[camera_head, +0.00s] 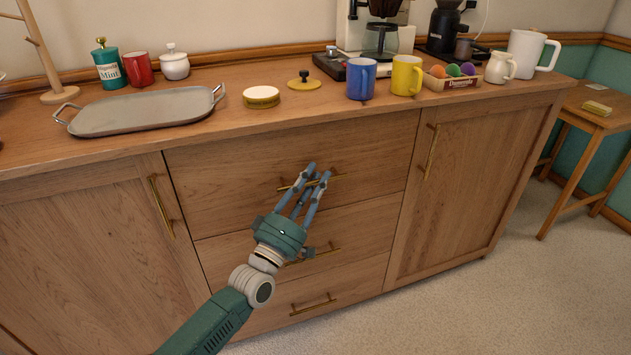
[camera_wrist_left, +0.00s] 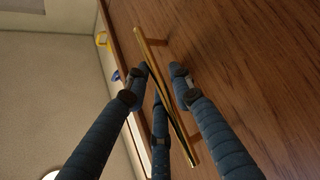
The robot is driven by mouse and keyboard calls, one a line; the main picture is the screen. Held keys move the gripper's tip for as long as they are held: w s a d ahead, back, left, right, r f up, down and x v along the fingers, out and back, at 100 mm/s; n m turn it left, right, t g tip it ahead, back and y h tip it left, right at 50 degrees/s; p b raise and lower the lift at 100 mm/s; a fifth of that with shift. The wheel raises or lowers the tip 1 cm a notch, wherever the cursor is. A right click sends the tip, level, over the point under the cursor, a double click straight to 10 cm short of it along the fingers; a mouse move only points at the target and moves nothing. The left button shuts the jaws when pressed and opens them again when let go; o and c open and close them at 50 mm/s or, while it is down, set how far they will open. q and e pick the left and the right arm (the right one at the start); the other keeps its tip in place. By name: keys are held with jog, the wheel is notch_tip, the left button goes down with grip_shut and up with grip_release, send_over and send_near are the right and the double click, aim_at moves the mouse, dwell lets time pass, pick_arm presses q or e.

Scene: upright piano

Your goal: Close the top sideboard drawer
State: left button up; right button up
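The top drawer (camera_head: 215,185) is the uppermost of the stacked wooden drawer fronts in the sideboard's middle. Its front looks flush or nearly flush with the neighbouring fronts; a small gap cannot be ruled out. Its brass bar handle (camera_head: 329,180) runs across the front. My left gripper (camera_head: 311,174) is at this handle, its blue fingers reaching up over it and partly hiding it. In the left wrist view the handle (camera_wrist_left: 152,55) passes between the fingers (camera_wrist_left: 160,72), which stand apart. Whether any finger touches the bar is unclear. My right gripper is not in view.
The sideboard top (camera_head: 215,130) holds a grey tray (camera_head: 140,113), a blue mug (camera_head: 361,80), a yellow mug (camera_head: 406,76) and a coffee maker (camera_head: 375,35). Lower drawer handles (camera_head: 313,304) and side door handles (camera_head: 161,206) stick out. A small table (camera_head: 600,110) stands at right. Carpet in front is clear.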

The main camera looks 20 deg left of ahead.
pick_arm(q)
jog(key=shift+s+f, duration=0.1)
jog(key=shift+f, duration=0.05)
jog(key=shift+s+f, duration=0.2)
jog(key=shift+s, duration=0.05)
jog(key=v, duration=1.1)
jog(key=shift+s+a+r, duration=0.1)
jog(key=shift+a, duration=0.05)
